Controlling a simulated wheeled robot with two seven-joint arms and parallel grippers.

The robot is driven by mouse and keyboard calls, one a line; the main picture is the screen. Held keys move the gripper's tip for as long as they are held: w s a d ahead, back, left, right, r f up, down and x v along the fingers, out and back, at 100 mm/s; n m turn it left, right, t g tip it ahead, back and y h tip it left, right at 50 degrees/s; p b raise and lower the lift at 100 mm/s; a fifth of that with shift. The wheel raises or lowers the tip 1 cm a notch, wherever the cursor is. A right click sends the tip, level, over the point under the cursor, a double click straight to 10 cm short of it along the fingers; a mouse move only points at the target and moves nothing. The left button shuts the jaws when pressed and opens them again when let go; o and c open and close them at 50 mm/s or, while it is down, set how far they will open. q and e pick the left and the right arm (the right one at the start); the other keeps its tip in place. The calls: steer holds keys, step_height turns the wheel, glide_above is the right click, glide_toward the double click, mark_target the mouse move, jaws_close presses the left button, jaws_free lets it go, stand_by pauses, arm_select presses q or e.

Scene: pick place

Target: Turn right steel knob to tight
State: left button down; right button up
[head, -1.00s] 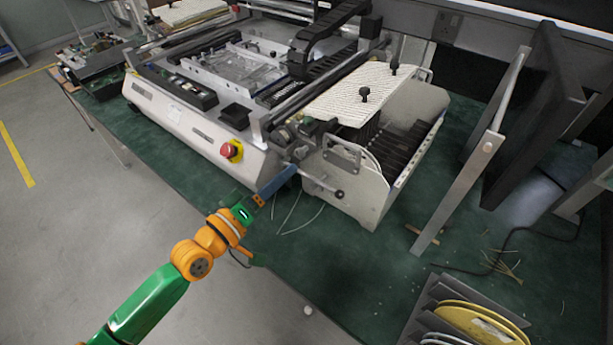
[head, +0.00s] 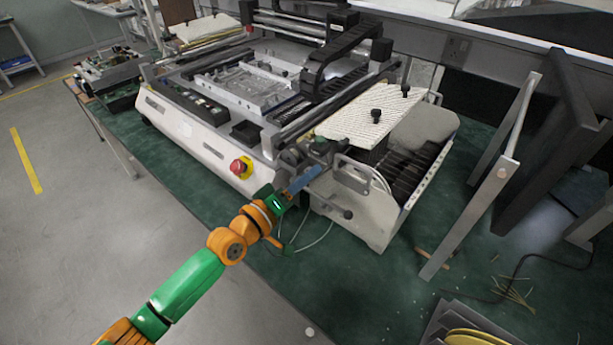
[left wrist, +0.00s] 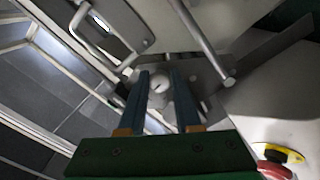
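My left gripper (head: 318,170) reaches from the lower left to the front right corner of the bench machine (head: 190,130). In the left wrist view its two blue fingers (left wrist: 160,80) stand apart, so it is open. A round steel knob (left wrist: 160,88) shows in the gap between the fingers, near their tips. I cannot tell whether the fingers touch it. In the head view the knob is not clear behind the fingers. My right gripper is not in view.
A grey frame (head: 480,190) stands at right on the green table (head: 350,290).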

arm_select(q)
steer(key=shift+f+m, duration=0.1)
steer(key=shift+m, duration=0.6)
steer(key=c, duration=0.6)
jaws_free()
steer(key=v, duration=0.7)
steer(key=shift+s, duration=0.1)
steer(key=shift+c, duration=0.4)
